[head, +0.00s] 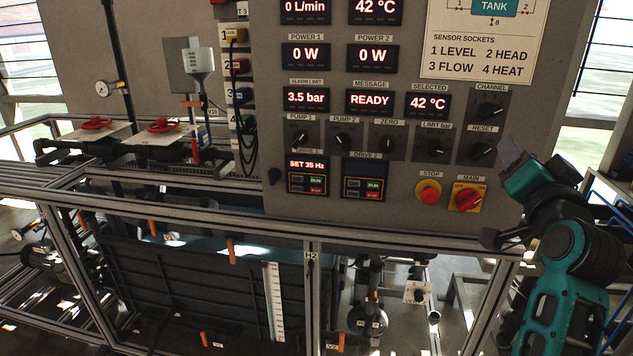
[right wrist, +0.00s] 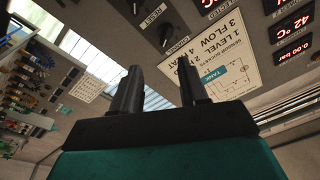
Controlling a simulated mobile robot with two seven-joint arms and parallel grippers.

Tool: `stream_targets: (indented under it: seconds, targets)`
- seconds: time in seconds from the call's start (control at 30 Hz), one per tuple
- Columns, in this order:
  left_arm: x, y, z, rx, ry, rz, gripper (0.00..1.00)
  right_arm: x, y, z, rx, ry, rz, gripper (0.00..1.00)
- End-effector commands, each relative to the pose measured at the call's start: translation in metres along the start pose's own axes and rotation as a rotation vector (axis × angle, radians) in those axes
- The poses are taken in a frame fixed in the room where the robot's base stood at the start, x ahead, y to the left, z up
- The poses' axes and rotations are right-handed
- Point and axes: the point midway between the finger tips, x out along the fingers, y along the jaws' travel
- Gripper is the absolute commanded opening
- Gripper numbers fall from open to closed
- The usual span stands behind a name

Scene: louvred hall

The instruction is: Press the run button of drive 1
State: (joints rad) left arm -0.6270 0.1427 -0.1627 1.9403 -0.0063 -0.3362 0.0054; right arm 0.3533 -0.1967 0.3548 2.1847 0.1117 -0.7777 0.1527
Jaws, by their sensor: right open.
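The drive 1 keypad (head: 307,177) is on the lower left of the grey control panel in the head view. Its display reads SET 35 Hz. Its green run button (head: 316,181) sits above a red stop button. The drive 2 keypad (head: 364,181) is just to its right, with its own green and red buttons. My right gripper (head: 510,151) is at the panel's right edge, well to the right of drive 1. In the right wrist view my right gripper (right wrist: 160,88) is open with nothing between its fingers. My left gripper is not in view.
The red STOP button (head: 428,192) and the red MAIN switch (head: 467,198) lie between my right gripper and the drives. A row of black knobs (head: 388,139) is above the drives. A metal frame rail (head: 350,231) runs below the panel.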

Motion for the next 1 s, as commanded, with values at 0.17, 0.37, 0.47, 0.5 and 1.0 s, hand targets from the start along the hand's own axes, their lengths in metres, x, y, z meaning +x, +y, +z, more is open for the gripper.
stream_targets:
  seconds: [0.17,0.37,0.47,0.5,1.0]
  targets:
    - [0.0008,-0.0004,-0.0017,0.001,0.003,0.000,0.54,-0.0015,0.0002,0.0070,0.010,-0.013,0.003,0.27]
    - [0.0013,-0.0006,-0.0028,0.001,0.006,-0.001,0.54,-0.0015,0.0002,0.0069,0.010,-0.013,0.003,0.08]
    - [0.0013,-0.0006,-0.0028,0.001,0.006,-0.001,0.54,-0.0015,0.0002,0.0069,0.010,-0.013,0.003,0.00]
    - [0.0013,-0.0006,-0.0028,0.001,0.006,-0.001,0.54,-0.0015,0.0002,0.0069,0.010,-0.013,0.003,0.00]
    - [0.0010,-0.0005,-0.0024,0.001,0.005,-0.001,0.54,-0.0015,0.0002,0.0069,0.010,-0.013,0.003,0.00]
